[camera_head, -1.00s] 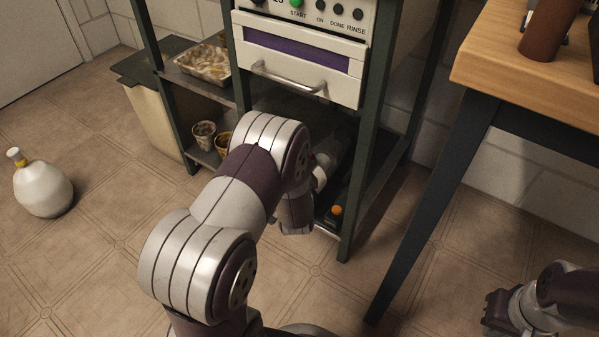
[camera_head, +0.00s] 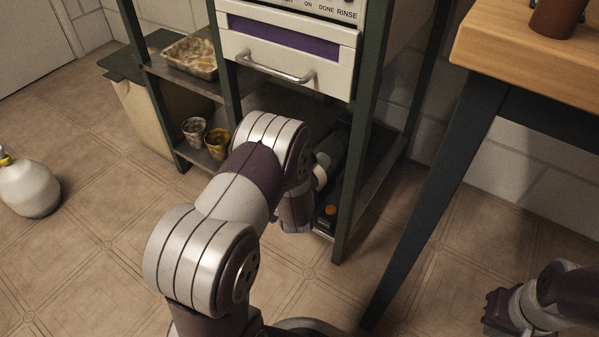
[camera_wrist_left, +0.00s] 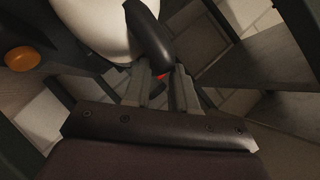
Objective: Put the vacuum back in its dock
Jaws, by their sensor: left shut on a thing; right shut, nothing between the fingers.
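The vacuum shows in the left wrist view as a white rounded body (camera_wrist_left: 92,22) with a dark curved handle (camera_wrist_left: 150,42). My left gripper (camera_wrist_left: 165,75) is shut on it at the handle. In the head view my left arm reaches into the rack's lower bay and its own links hide the gripper. A dark piece with an orange round knob (camera_head: 330,211) stands low in that bay; the knob also shows in the left wrist view (camera_wrist_left: 22,58). I cannot tell whether this is the dock. My right gripper (camera_head: 496,313) is shut and empty over the floor, lower right.
The dark rack (camera_head: 342,225) has posts close around my left arm, under a white drawer (camera_head: 285,60). Two cups (camera_head: 194,131) and a tray (camera_head: 190,57) stand on its left shelves. A wooden table (camera_head: 510,50) is at right, a white jug (camera_head: 28,187) at left. Front floor is clear.

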